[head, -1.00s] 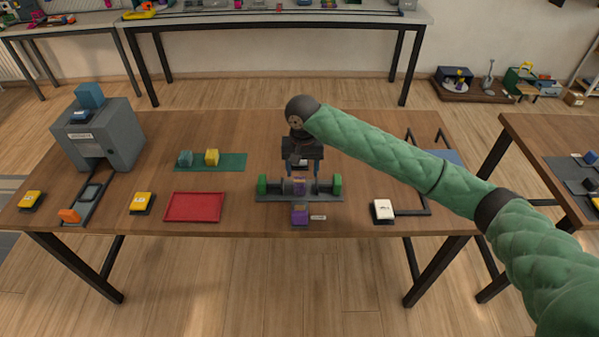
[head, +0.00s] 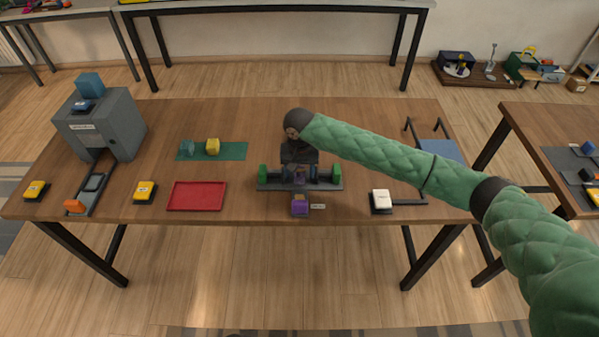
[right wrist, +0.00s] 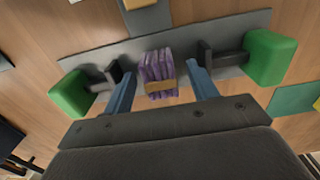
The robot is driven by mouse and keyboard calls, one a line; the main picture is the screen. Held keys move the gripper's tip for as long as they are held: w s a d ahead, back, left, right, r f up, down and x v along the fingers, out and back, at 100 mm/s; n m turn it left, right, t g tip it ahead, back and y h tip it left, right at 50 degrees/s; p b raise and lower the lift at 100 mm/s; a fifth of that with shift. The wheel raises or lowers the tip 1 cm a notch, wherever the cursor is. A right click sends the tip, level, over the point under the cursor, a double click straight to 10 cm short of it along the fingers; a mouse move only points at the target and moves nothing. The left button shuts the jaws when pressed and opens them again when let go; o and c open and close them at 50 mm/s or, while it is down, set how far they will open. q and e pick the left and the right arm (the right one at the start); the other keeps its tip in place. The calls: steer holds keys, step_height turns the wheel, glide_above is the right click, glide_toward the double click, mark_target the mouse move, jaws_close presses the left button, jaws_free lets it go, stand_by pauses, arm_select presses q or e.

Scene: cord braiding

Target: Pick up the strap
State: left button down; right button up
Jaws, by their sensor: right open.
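The strap is a folded purple bundle with a tan band across it (right wrist: 158,72) in the right wrist view. It stands in the middle of a grey fixture, between two dark posts with green end blocks. In the head view the purple strap (head: 299,177) is partly hidden by my right gripper. My right gripper (head: 300,170) points down over the fixture. Its two blue fingers (right wrist: 162,78) are apart, one on each side of the strap, with a visible gap on both sides. My left gripper is not in view.
The grey fixture base (head: 265,186) has a green block (head: 336,174) at its right end. A purple-topped block (head: 300,204) sits just in front. A red tray (head: 197,208) and green mat (head: 235,152) lie left. A white-topped block (head: 381,200) stands right.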

steer(key=shift+f, duration=0.3)
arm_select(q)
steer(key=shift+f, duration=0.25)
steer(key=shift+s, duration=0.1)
arm_select(e)
steer(key=shift+c, duration=0.5)
steer(key=c, duration=1)
steer(key=shift+r, duration=0.15)
